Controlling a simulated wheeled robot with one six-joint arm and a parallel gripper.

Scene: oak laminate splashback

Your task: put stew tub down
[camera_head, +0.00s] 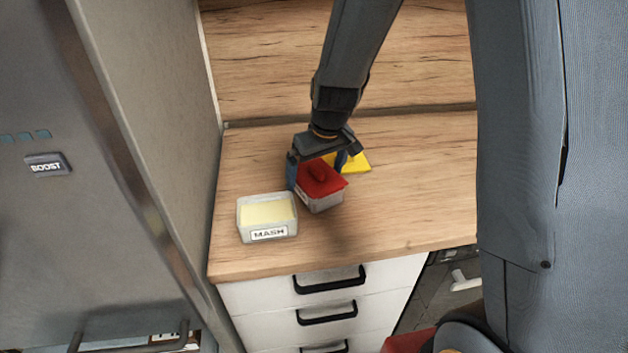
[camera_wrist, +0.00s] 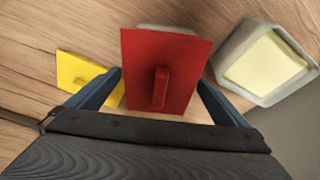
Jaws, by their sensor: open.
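The tub with a red lid (camera_head: 321,181), which I take to be the stew tub though its label is not readable, stands on the oak counter (camera_head: 400,190). Its lid (camera_wrist: 165,75) has a raised red handle and fills the middle of the wrist view. My gripper (camera_head: 320,173) is open, with one finger on either side of the tub. In the wrist view my fingers (camera_wrist: 160,95) flank the lid. I cannot tell whether they touch the tub's sides.
An open tub labelled MASH (camera_head: 268,233) with pale yellow contents stands just left of the red-lidded tub. A yellow lid (camera_head: 357,163) lies behind it on the right. A tall grey appliance (camera_head: 150,120) bounds the left. The counter's right side is clear.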

